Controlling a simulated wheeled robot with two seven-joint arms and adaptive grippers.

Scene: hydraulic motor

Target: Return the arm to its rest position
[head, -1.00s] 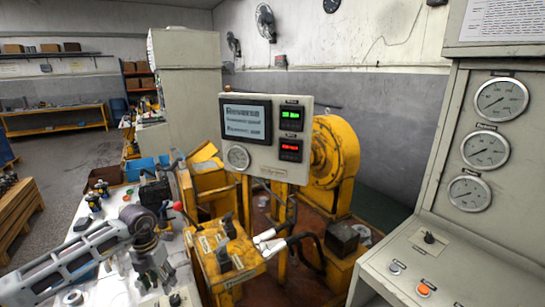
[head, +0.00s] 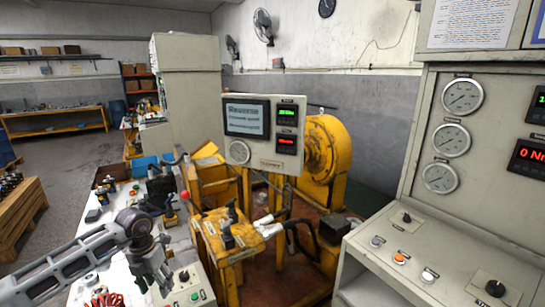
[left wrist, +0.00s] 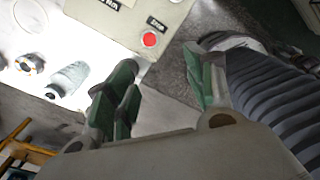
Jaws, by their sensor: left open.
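My left arm (head: 75,260) comes in from the lower left of the head view, held out over the white worktop. Its left gripper (head: 162,285) hangs at the arm's end, pointing down beside a small control box with buttons. In the left wrist view the two green-padded fingers of this gripper (left wrist: 163,85) are apart, with nothing between them. My right arm and gripper are not in view.
A panel with a red button (left wrist: 149,39) shows beyond the fingers in the left wrist view. The yellow test stand (head: 228,245) with levers is right of the gripper. A grey gauge console (head: 400,225) stands at right. Small parts lie on the worktop (head: 118,272).

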